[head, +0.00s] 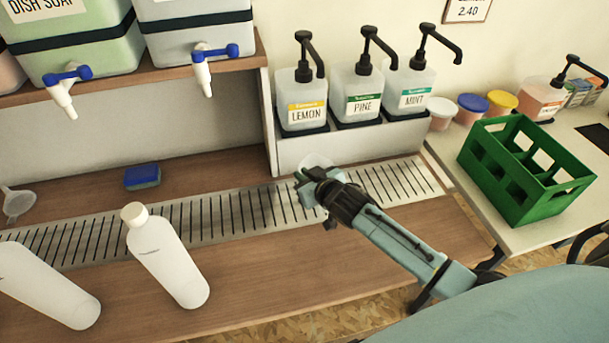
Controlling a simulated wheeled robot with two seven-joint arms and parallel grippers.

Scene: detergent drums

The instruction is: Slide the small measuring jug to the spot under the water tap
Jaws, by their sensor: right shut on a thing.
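My right gripper (312,184) is over the slotted metal drip strip (225,215), in front of the pump-bottle stand. It is shut on a small clear thing, which looks like the measuring jug (316,160). Only its pale, see-through edge shows behind the gripper; the rest is hidden. Two white taps with blue levers hang from drums on the shelf: a left tap (66,90) and a right tap (207,70). The left drum reads "DISH SOAP"; the right drum's label is cut off, so I cannot tell which tap is for water. My left gripper is out of view.
A white bottle (165,258) stands at the strip's front edge, with another white bottle (45,285) to its left. A blue sponge (142,176) and a funnel (17,203) lie behind the strip. Pump bottles (357,95) stand behind; a green crate (522,170) is right.

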